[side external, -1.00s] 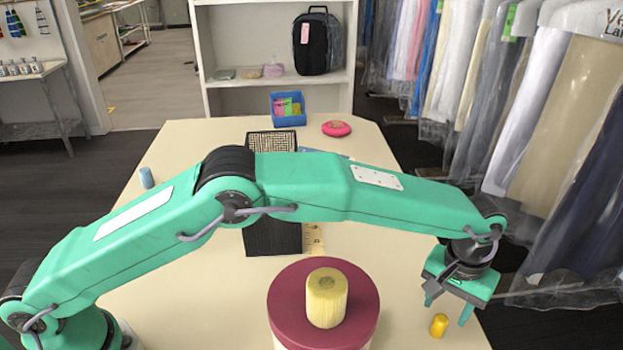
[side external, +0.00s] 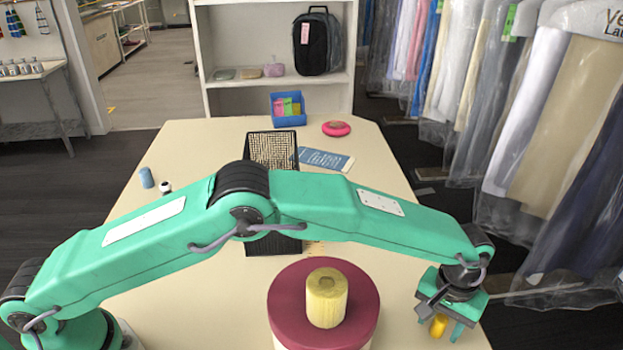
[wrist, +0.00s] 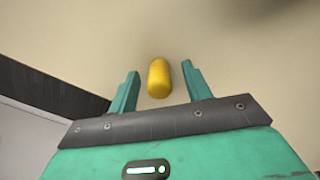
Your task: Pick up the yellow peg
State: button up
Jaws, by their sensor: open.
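The yellow peg (side external: 438,325) is at the front right of the cream table, and my gripper (side external: 440,332) is low over it. In the wrist view the peg (wrist: 159,78) shows between and slightly beyond the two green fingers of my gripper (wrist: 161,85), with a gap on each side. The fingers are open and hold nothing. In the side view the gripper body hides the top of the peg.
A dark red round stand (side external: 285,305) with a pale yellow cylinder (side external: 327,298) on it is left of my gripper. A black mesh tray (side external: 293,165), a blue card (side external: 330,159), a pink disc (side external: 336,128) and a blue box (side external: 288,121) lie farther back. Bagged garments (side external: 545,110) hang at right.

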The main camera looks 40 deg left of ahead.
aim_at(442, 321)
dwell(0.3)
jog(key=c, duration=1.1)
jog(key=shift+o, duration=0.2)
jog(key=shift+r, duration=0.8)
jog(key=r, duration=0.3)
jog(key=shift+s+d, duration=0.15)
jog(key=shift+s, duration=0.2)
jog(key=s+d+r, duration=0.3)
jog(key=s+r, duration=0.3)
jog(key=s, duration=0.4)
jog(key=shift+s+r, duration=0.2)
jog(key=shift+s, duration=0.05)
jog(key=shift+d, duration=0.1)
